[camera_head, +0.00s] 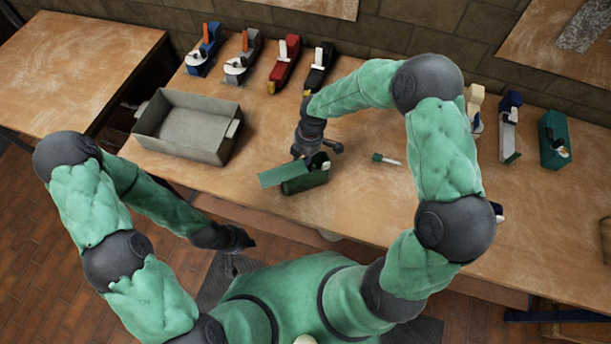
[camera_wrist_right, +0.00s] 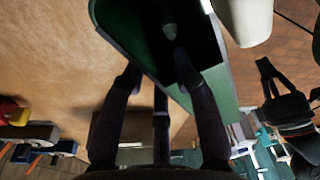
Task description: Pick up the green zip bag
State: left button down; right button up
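The green zip bag (camera_head: 306,184) appears to be the dark green open container near the front edge of the table, with a flat green flap on its left side. In the right wrist view its green rim (camera_wrist_right: 126,32) and dark inside fill the top. My right gripper (camera_head: 320,155) is right over the bag. In the right wrist view its fingers (camera_wrist_right: 158,72) are spread, with the bag's near edge between or just beyond them; contact cannot be told. My left gripper (camera_head: 242,254) hangs empty in front of the table, fingers apart.
A grey metal tray (camera_head: 233,128) stands left of the bag. A small green-handled tool (camera_head: 386,159) lies to its right. Blue, grey, red and black tools (camera_head: 284,64) line the back. A teal holder (camera_head: 553,140) stands at the right. The table between is mostly clear.

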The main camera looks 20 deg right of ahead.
notch_tip(320, 180, down, 3)
jog(key=shift+a+r, duration=0.15)
jog(key=shift+r, duration=0.05)
jog(key=shift+c, duration=0.2)
grip_shut()
jog(key=shift+r, duration=0.1)
